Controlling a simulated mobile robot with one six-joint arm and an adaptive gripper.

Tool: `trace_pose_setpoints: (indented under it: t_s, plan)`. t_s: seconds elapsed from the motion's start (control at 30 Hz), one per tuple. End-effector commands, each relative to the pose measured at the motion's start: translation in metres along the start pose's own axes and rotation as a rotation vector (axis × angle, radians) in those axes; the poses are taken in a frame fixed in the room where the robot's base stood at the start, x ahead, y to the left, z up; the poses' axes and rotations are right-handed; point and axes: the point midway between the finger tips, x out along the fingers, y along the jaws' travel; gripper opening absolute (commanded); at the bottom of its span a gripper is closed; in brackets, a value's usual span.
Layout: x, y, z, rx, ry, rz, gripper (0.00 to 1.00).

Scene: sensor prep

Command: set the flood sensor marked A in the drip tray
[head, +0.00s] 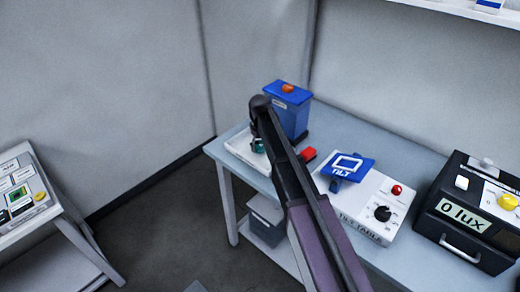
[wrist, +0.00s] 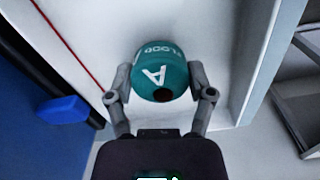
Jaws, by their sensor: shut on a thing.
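The flood sensor marked A is a teal round puck with white "FLOOD" and "A" lettering (wrist: 160,74). My gripper (wrist: 160,96) is shut on it, with one finger on each side. In the head view a bit of the teal sensor (head: 259,146) shows beside my dark gripper, which hides most of it. The white drip tray (head: 238,145) is at the left end of the table, under my gripper. In the wrist view the white tray floor (wrist: 105,35) with a red line lies behind the sensor. I cannot tell whether the sensor touches the floor.
A blue tank with an orange top (head: 289,107) stands right behind the tray; its blue side (wrist: 30,95) is close on the left in the wrist view. A red block (head: 308,154), the white tilt tester (head: 362,213) and the black lux box (head: 468,215) are to the right.

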Motion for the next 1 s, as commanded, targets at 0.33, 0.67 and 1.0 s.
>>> trace_pose_setpoints:
  t_s: [0.33, 0.67, 1.0]
  plan:
    - [0.0011, 0.0005, 0.0003, 0.001, 0.000, 0.000, 0.19]
    - [0.0040, 0.0009, 0.0004, 0.001, 0.000, 0.000, 1.00]
    - [0.0040, 0.0012, 0.0007, 0.002, 0.000, 0.000, 1.00]
